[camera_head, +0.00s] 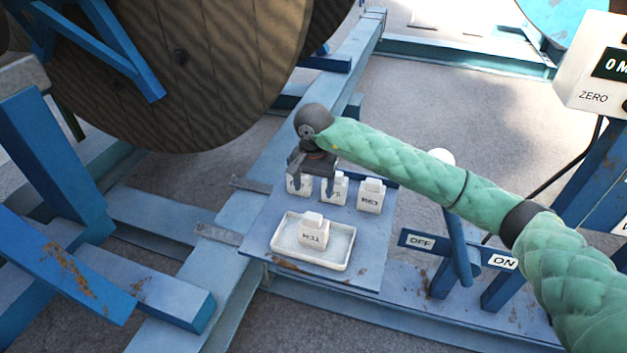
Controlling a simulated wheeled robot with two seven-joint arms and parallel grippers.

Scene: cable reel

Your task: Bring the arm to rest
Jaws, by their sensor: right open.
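My right arm, in a green quilted sleeve, reaches in from the lower right. Its gripper (311,179) is open and points down over the row of white labelled blocks at the back of the blue plate (263,232). Its fingers partly cover the left block (299,186) and the middle block (335,191); I cannot tell whether they touch. The right block (371,196) stands clear beside them. Another labelled block (313,231) sits in the white tray (285,259) at the front of the plate. My left gripper is not in view.
A large wooden cable reel (190,70) stands at the upper left among blue beams (160,287). A lever (459,245) with OFF and ON signs stands right of the plate, partly behind my arm. A white meter box (597,65) is at the upper right.

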